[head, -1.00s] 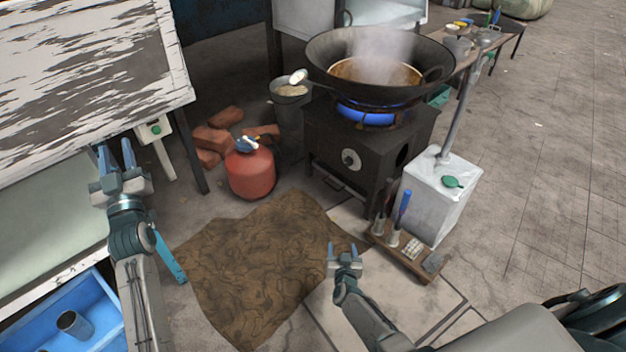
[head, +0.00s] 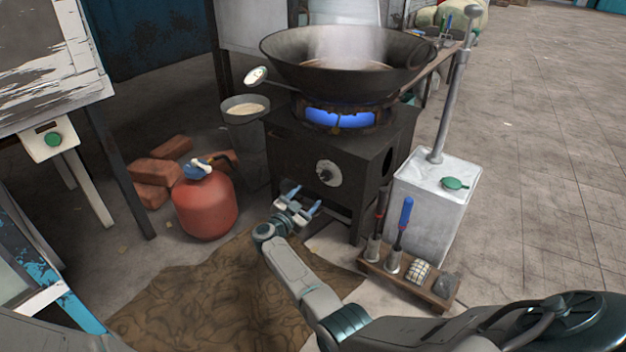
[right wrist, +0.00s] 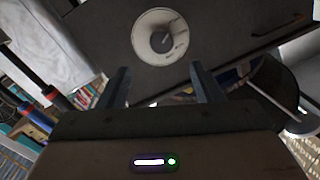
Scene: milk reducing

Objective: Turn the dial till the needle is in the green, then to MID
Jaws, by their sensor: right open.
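The dial (head: 328,173) is a pale round plate with a dark knob on the front of the dark metal stove (head: 290,150). In the right wrist view the dial (right wrist: 160,37) is ahead of and above the fingertips, with a clear gap. My right gripper (head: 298,203) is open and empty, below and left of the dial in the head view; its two fingers (right wrist: 162,82) show apart in the wrist view. A blue flame (head: 343,118) burns under the steaming wok (head: 345,75). I cannot make out a needle or a MID mark. My left gripper is out of view.
A red gas cylinder (head: 206,204) stands left of the stove by some bricks (head: 150,184). A white canister (head: 432,215) and a wooden tool rack (head: 437,301) with a blue-handled tool stand right. A brown mat (head: 215,300) covers the floor in front.

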